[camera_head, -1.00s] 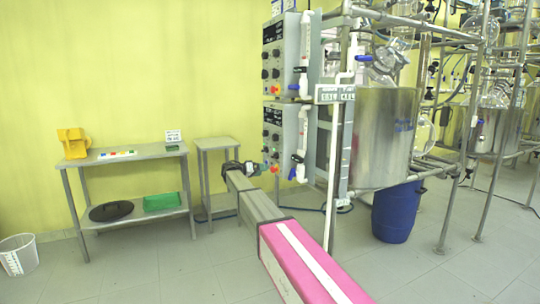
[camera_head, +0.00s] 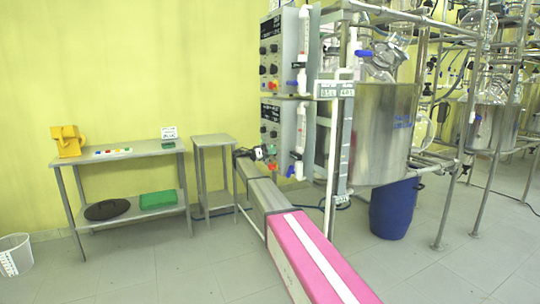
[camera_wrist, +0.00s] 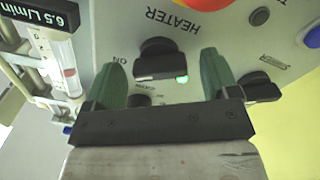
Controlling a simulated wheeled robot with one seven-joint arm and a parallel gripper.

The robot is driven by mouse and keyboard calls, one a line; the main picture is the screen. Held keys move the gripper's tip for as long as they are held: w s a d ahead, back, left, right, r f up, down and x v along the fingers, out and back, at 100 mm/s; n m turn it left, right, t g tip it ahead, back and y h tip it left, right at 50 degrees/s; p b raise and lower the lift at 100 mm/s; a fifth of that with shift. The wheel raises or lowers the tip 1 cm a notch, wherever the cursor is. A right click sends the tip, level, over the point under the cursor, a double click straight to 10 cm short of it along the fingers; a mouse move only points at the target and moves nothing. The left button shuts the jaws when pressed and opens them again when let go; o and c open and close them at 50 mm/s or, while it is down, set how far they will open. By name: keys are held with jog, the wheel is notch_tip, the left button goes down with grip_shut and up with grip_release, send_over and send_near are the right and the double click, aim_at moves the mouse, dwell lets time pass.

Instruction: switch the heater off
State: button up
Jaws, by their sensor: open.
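The heater knob (camera_wrist: 158,59) is black and sits on the grey control panel (camera_wrist: 115,25) below the "HEATER" lettering, which appears upside down in the wrist view. An "ON" mark is beside it, and a small green lamp (camera_wrist: 182,79) is lit next to the knob. My gripper (camera_wrist: 163,60) is open, with its green fingers on either side of the knob; I cannot tell whether they touch it. In the head view my gripper (camera_head: 262,153) is at the lower control box (camera_head: 283,122), and covers part of its front.
A red button (camera_wrist: 205,4), a second black knob (camera_wrist: 258,88) and a blue button (camera_wrist: 313,38) are close by on the panel. A flow meter (camera_wrist: 62,60) stands left of the fingers. A steel vessel (camera_head: 380,130) and metal frame stand right of the boxes.

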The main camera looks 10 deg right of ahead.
jog(key=shift+w+d, duration=0.1)
jog(key=shift+d, duration=0.2)
jog(key=c, duration=0.9)
jog(key=n, duration=0.5)
jog(key=shift+n, duration=0.3)
jog(key=n, duration=0.6)
jog(key=shift+n, duration=0.3)
